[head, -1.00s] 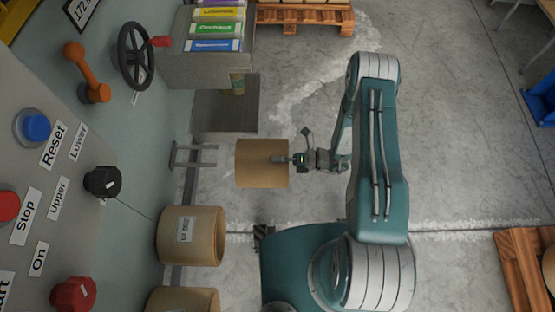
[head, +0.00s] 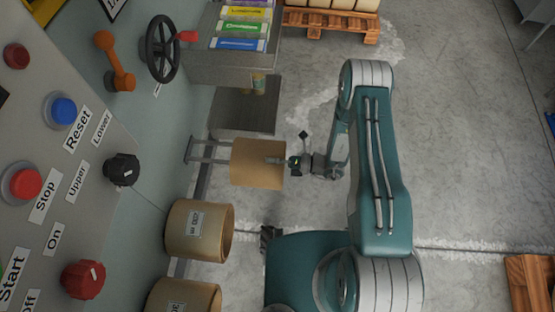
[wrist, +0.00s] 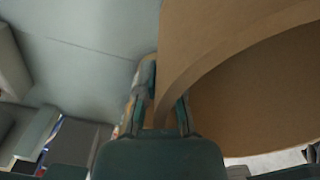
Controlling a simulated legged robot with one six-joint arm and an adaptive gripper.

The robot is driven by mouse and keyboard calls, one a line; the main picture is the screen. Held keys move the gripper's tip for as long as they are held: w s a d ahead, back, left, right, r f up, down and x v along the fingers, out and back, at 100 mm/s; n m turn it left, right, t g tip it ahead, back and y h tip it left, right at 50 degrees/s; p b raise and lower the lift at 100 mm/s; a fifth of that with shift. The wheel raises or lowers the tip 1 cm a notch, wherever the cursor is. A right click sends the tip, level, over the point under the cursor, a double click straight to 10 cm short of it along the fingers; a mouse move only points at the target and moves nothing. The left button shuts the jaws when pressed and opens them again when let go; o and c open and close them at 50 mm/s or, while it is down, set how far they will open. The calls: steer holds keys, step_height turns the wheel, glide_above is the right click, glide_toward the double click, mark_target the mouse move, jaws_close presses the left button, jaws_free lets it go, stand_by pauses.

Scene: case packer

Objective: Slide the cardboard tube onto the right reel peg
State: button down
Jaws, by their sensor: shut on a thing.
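The cardboard tube (head: 257,165) is a wide brown cylinder in the middle of the head view. My gripper (head: 279,160) is shut on its right-hand rim. In the wrist view the tube (wrist: 225,35) fills the upper right, with its wall between the fingers of my gripper (wrist: 168,110) and its open end facing the camera. The right reel peg (head: 208,150), a grey frame with two parallel bars, sticks out from the machine to the left of the tube. The bars meet the tube's left edge in the picture. I cannot tell whether their tips are inside it.
Two brown reels, one labelled (head: 199,230) and one at the bottom edge (head: 184,297), sit below the peg on the machine side. A grey metal shelf (head: 243,108) and a bin of coloured cartons (head: 235,67) stand above.

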mark_target(237, 157)
steer(key=shift+w+a, duration=0.2)
steer(key=shift+a, duration=2.6)
steer(key=shift+w+a, duration=0.2)
steer(key=shift+a, duration=2.55)
steer(key=shift+f, duration=0.25)
steer(key=c, duration=0.7)
jaws_free()
steer(key=d, duration=1.2)
steer(key=shift+s+f, duration=0.15)
steer(key=shift+s, duration=0.25)
